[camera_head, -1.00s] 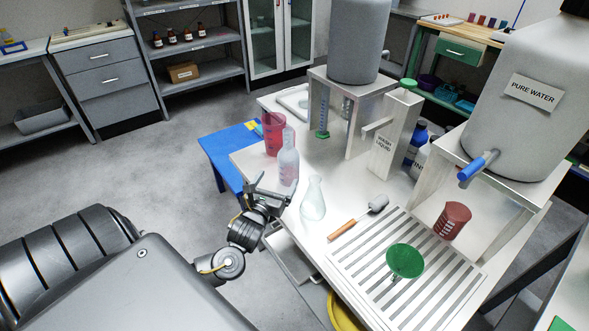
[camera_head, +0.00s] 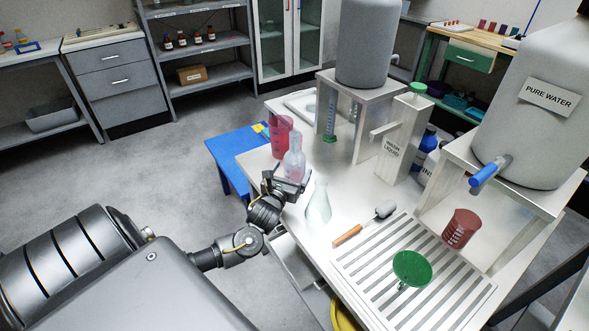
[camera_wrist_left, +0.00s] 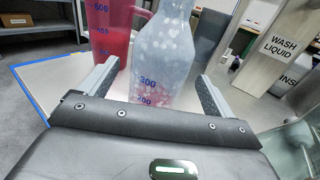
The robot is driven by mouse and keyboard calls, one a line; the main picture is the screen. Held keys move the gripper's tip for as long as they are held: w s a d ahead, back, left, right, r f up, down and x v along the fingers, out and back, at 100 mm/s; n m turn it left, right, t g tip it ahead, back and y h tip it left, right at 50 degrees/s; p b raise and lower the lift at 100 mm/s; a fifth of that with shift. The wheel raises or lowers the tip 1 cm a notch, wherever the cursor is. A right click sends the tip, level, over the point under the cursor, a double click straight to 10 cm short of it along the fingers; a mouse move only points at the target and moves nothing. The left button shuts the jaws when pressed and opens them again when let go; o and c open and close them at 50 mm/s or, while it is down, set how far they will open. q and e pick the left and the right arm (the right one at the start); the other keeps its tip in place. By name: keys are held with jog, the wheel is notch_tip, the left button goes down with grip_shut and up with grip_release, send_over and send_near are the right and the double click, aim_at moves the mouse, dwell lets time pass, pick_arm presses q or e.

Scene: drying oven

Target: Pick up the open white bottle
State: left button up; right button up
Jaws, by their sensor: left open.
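A pale, translucent whitish bottle (camera_head: 294,163) with a narrow neck stands upright near the left edge of the white table. In the left wrist view the bottle (camera_wrist_left: 163,62) has blue volume marks and pinkish patches low down; its top is cut off there. My left gripper (camera_head: 288,183) is open at the bottle's lower part. In the wrist view its fingers (camera_wrist_left: 155,85) lie on either side of the bottle, with gaps visible. My right gripper is not in view.
A red beaker (camera_head: 280,137) stands close behind the bottle. A clear flask (camera_head: 318,203) stands just right of my gripper.

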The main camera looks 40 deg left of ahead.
aim_at(295, 165)
pick_arm(q)
jog(key=x, duration=0.4)
jog(key=shift+f, duration=0.15)
jog(key=c, duration=1.2)
